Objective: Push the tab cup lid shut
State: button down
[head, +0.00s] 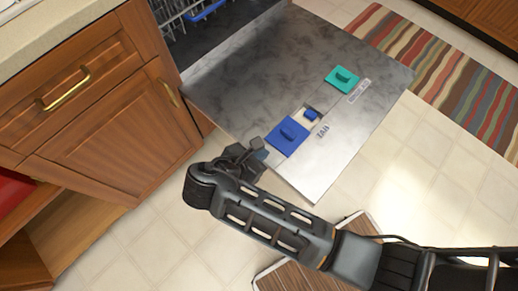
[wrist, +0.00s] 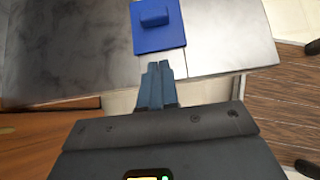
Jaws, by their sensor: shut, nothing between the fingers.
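The tab cup lid (head: 288,136) is a flat blue square with a raised knob, lying on the lowered metal door beside the label "TAB". The light-coloured cup (head: 303,113) shows uncovered beside the lid, with a small blue piece (head: 311,115) in it. My gripper (head: 257,149) is shut and empty, just off the lid's left side in the head view. In the wrist view the closed fingertips (wrist: 160,66) point at the near edge of the blue lid (wrist: 158,32), with a narrow gap in the picture. I cannot tell their exact height above the door.
A teal lid with a knob (head: 342,78) sits further along the metal door (head: 250,85). The dishwasher rack (head: 190,10) is behind it. Wooden cabinets (head: 110,100) stand at left, close to my gripper. A striped rug (head: 440,70) lies on the tiled floor.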

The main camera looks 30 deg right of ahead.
aim_at(299, 125)
jog(key=b+x, duration=0.1)
jog(key=x, duration=0.5)
jog(key=shift+d+f, duration=0.2)
jog(key=shift+d, duration=0.15)
jog(key=shift+w+d+r, duration=0.1)
jog(key=shift+w+d, duration=0.1)
jog(key=shift+d, duration=0.35)
jog(key=shift+w+d, duration=0.2)
jog(key=shift+d, duration=0.35)
jog(key=shift+w+d, duration=0.2)
jog(key=shift+d, duration=0.3)
jog(key=shift+d+r, duration=0.1)
jog(key=w+d+p, duration=0.1)
jog(key=d, duration=0.2)
jog(key=w+d+p, duration=0.1)
jog(key=d+p, duration=0.1)
jog(key=w+d+p, duration=0.1)
jog(key=d, duration=0.2)
jog(key=shift+d, duration=0.35)
jog(key=shift+p, duration=0.35)
